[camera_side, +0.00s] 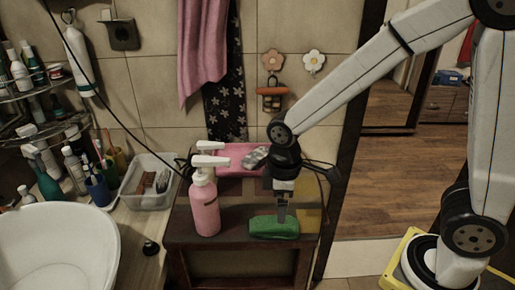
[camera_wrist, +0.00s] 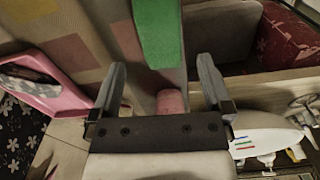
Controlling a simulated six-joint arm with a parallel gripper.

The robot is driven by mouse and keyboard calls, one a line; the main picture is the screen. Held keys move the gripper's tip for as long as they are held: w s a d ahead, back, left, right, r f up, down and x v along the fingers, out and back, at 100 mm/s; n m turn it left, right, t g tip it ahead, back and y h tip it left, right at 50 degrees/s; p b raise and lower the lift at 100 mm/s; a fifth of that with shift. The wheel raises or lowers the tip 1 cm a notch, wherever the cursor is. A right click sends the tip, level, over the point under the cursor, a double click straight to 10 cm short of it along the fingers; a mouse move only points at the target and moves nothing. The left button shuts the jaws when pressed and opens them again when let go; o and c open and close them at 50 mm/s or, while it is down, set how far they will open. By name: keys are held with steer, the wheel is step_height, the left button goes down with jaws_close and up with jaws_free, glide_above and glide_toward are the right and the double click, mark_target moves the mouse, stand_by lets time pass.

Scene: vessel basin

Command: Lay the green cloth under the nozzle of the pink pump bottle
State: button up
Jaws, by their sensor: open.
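The pink pump bottle (camera_side: 204,207) stands upright on the dark cabinet top, its white nozzle (camera_side: 214,161) pointing right. The green cloth (camera_side: 274,228) looks like a folded, rounded bundle lying flat on the cabinet top, to the right of the bottle and apart from it. My gripper (camera_side: 282,213) is over the cloth, fingers pointing down. In the wrist view the green cloth (camera_wrist: 158,32) shows beyond the open fingers (camera_wrist: 160,78), and a pink piece (camera_wrist: 170,102), probably the bottle, shows between them. I cannot tell whether the fingers touch the cloth.
A pink tray (camera_side: 235,154) with a grey patterned item lies behind on the cabinet. A second white pump head shows behind the bottle's nozzle. A clear bin (camera_side: 148,184) and white basin (camera_side: 60,250) stand to the left. The cabinet's front edge (camera_side: 235,245) is close to the cloth.

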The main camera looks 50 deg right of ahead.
steer(key=shift+r, duration=2.5)
steer(key=s+d+f+m+t, duration=0.1)
steer(key=d+f+m, duration=0.1)
steer(key=s+d+f+m, duration=0.1)
steer(key=d+f+m, duration=0.1)
steer(key=d+m, duration=0.1)
steer(key=s+d+f+m+t, duration=0.1)
steer(key=d+f+m, duration=0.1)
steer(key=m, duration=0.1)
steer(key=shift+s+d+f+t, duration=0.15)
steer(key=shift+d+f+t, duration=0.15)
steer(key=shift+d, duration=0.05)
steer(key=shift+w+a+r+n, duration=0.1)
steer(key=shift+w+a+n, duration=0.2)
steer(key=shift+w+a, duration=0.1)
steer(key=w+a+n, duration=0.1)
steer(key=a+n, duration=0.1)
steer(key=a+r+n+g, duration=0.1)
steer(key=a+n, duration=0.1)
steer(key=w+a+n+g, duration=0.1)
steer(key=a+n, duration=0.1)
steer(key=shift+w+a+r, duration=0.1)
steer(key=shift+w+r, duration=0.15)
steer(key=shift+w, duration=0.05)
steer(key=shift+w+a+r+n+g, duration=0.15)
steer(key=shift+a+n+g, duration=0.15)
steer(key=shift+a+n, duration=0.3)
steer(key=shift+d, duration=0.1)
